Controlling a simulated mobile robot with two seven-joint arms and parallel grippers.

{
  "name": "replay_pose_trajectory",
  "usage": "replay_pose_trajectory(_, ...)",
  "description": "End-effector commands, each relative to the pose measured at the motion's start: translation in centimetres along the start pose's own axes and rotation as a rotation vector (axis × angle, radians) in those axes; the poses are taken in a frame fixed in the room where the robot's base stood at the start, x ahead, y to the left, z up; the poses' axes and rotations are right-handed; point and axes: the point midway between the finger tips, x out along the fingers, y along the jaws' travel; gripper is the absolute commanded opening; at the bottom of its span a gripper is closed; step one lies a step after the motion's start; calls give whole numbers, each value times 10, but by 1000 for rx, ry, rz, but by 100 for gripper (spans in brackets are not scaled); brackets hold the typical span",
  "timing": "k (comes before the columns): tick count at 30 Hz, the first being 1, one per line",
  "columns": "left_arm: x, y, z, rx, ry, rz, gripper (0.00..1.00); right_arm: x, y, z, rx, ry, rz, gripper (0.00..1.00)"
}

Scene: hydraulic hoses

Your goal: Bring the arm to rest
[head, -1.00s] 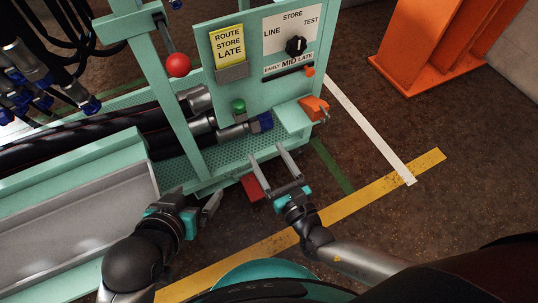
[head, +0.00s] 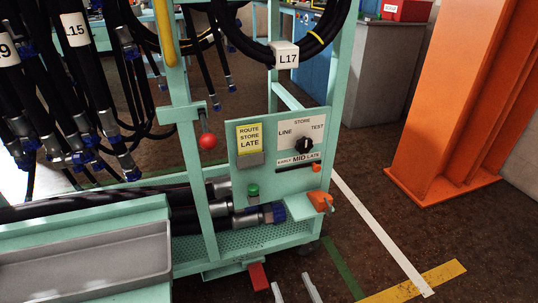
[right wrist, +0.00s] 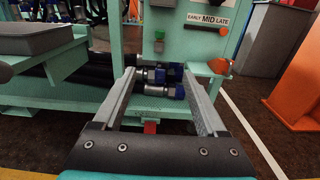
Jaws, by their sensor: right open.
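My right gripper (head: 294,288) shows only as two fingertips at the bottom edge of the head view, spread apart with nothing between them. In the right wrist view, my right gripper (right wrist: 158,78) is open and empty. Its fingers point at the lower part of the green rack. Hose ends with blue caps (right wrist: 178,82) appear beyond and between the fingers; I cannot tell the exact distance. My left gripper is not in view.
The green rack has a panel with a black knob (head: 305,145), a red ball lever (head: 208,141) and an orange part (head: 320,201). A red pedal (head: 257,276) sits low on it. Hoses hang at left. An orange post (head: 450,110) stands right; floor (head: 365,190) between is clear.

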Motion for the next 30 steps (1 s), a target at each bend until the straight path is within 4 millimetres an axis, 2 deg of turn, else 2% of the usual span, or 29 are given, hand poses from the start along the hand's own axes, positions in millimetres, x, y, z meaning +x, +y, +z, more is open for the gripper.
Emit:
replay_pose_trajectory(8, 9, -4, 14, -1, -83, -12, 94, -8, -43, -16, 244, 188, -171, 75)
replay_pose_trajectory(14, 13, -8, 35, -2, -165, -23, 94, -32, -76, -35, 505, 338, -365, 75)
replay_pose_trajectory(21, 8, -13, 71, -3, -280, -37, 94, -89, -106, -56, 912, 483, -684, 75)
replay_pose_trajectory(25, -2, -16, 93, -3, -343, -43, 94, -128, -111, -62, 1140, 521, -877, 75)
replay_pose_trajectory(30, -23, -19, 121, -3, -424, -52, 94, -180, -106, -62, 1442, 519, -1142, 75)
